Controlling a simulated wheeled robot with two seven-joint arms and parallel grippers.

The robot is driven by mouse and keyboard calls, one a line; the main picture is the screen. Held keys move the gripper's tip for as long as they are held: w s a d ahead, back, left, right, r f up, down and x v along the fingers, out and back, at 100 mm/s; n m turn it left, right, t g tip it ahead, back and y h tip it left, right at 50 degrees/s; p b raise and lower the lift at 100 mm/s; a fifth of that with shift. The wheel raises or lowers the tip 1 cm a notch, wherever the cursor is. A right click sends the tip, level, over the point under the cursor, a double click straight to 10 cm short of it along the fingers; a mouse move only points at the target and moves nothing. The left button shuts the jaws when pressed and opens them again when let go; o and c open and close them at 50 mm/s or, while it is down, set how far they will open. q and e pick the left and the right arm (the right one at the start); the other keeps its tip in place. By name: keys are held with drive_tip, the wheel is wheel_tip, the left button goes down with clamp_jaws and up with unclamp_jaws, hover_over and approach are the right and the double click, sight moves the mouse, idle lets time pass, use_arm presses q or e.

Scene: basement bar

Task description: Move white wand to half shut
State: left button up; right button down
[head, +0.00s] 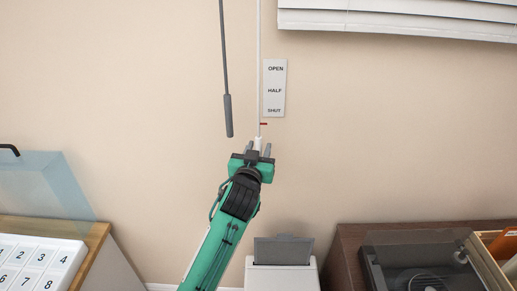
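The white wand (259,70) hangs down the wall, with a white handle (257,143) at its lower end. A small red pointer on it (263,124) stands a little below the SHUT mark of the grey plate (275,88), which reads OPEN, HALF and SHUT from top to bottom. My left gripper (258,149) points up at the handle, one finger on each side. The fingers look apart, with the handle between them; its lower part is hidden by the gripper. My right gripper is not in view.
A dark grey wand (228,115) hangs close to the left of the white one. White blinds (400,18) are at top right. Below stand a bin (282,276), a cabinet with a turntable (420,270), and a numbered board (38,262) at left.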

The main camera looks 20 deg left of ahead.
sight(258, 133)
use_arm(q)
clamp_jaws()
wheel_tip(258, 133, up, 6)
drive_tip(key=p, duration=0.4)
drive_tip(key=shift+r+p, duration=0.1)
drive_tip(key=shift+p, duration=0.3)
unclamp_jaws()
